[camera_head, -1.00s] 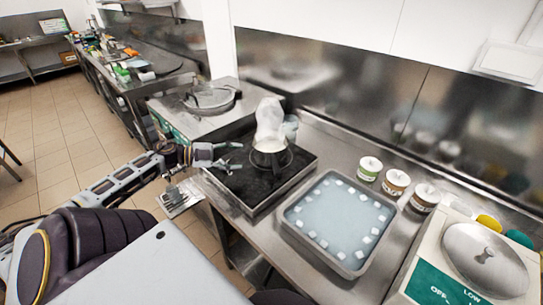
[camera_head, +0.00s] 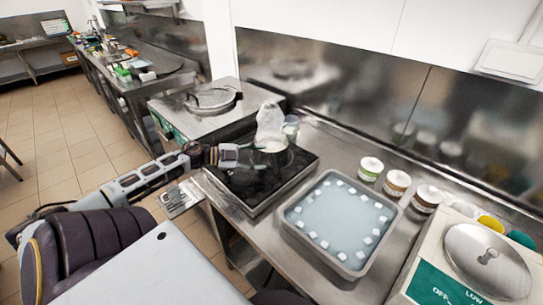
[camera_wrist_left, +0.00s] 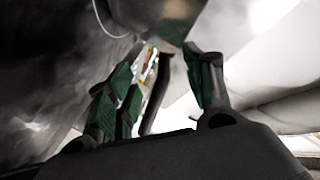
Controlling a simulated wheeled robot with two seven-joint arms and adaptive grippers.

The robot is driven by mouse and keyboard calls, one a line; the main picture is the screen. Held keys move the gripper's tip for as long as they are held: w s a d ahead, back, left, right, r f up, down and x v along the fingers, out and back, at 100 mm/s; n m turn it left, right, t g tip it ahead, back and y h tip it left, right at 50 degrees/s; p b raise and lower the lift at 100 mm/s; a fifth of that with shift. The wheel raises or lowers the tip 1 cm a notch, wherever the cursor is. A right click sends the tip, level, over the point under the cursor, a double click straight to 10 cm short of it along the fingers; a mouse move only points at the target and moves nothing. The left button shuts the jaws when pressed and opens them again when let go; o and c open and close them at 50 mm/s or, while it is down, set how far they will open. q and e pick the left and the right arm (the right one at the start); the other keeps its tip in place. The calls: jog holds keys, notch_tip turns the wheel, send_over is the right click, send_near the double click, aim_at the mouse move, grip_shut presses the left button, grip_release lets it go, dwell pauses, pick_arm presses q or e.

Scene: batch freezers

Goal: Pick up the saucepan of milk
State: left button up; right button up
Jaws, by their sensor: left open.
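In the left wrist view the two green-padded fingers (camera_wrist_left: 168,55) are apart. A dark curved bar (camera_wrist_left: 156,92), perhaps the pan's handle, shows between them. I cannot tell whether the fingers touch it. The pan's handle is hidden by the gripper in the head view. My right gripper is not in view.
An ice-water tray (camera_head: 293,233) is to the right of the cooktop (camera_head: 250,205). Several lidded jars (camera_head: 397,182) and a white appliance (camera_head: 440,270) stand farther right.

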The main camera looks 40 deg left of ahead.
aim_at(273, 157)
pick_arm(q)
jog(key=shift+w+d, duration=0.15)
jog(key=shift+w, duration=0.1)
jog(key=shift+f, duration=0.1)
jog(key=shift+x, duration=1.85)
jog(key=shift+w+d, duration=0.2)
jog(key=shift+w+d+f, duration=0.1)
jog(key=shift+w+d, duration=0.15)
jog(key=shift+w, duration=0.1)
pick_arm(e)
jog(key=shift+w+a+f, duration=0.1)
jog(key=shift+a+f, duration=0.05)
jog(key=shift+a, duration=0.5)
